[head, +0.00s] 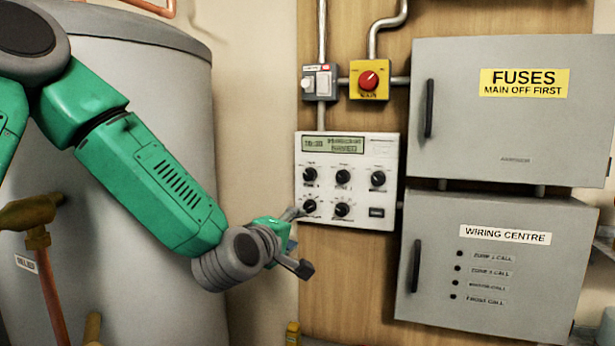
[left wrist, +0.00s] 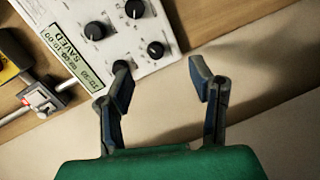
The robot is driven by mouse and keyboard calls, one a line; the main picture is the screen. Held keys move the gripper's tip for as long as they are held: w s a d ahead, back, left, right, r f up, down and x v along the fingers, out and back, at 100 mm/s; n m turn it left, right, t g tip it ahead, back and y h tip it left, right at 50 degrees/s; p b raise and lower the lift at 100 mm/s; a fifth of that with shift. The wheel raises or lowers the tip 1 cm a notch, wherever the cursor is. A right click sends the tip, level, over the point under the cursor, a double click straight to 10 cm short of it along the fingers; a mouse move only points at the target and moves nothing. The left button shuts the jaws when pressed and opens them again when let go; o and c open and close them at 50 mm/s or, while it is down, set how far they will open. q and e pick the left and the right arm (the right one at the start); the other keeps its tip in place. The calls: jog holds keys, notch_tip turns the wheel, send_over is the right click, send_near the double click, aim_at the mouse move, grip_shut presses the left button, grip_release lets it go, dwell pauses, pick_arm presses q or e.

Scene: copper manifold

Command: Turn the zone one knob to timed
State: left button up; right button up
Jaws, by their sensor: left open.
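The white control panel (head: 360,222) is fixed to the wooden board, with a lit display (head: 333,144) and several black knobs in two rows. The small labels are too blurred to tell which knob is zone one. My left gripper (head: 297,241) is open, below and left of the lower left knob (head: 309,206), its upper finger close to that knob. In the left wrist view, the open gripper (left wrist: 158,72) has its left fingertip overlapping one knob; I cannot tell if they touch. Other knobs (left wrist: 95,30) show beyond it. The display there (left wrist: 72,62) reads "SAVED". My right gripper is not in view.
A yellow box with a red rotary switch (head: 368,80) and a small grey switch (head: 320,83) sit above the panel. Grey fuse (head: 510,135) and wiring (head: 490,290) cabinets stand to the right. A large grey tank (head: 150,70) stands at left, behind my arm.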

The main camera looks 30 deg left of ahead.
aim_at(308, 177)
pick_arm(q)
notch_tip(308, 177, up, 8)
jog(key=a+n+t+y, duration=0.1)
jog(key=a+n+y, duration=0.1)
jog(key=n, duration=0.1)
jog(key=p+x, duration=0.1)
jog(key=x, duration=0.6)
jog(key=p+x, duration=0.1)
jog(key=x, duration=0.6)
jog(key=shift+d+r, duration=0.15)
jog(key=shift+d, duration=0.05)
jog(key=shift+t+h, duration=0.3)
jog(key=shift+h, duration=0.1)
grip_shut()
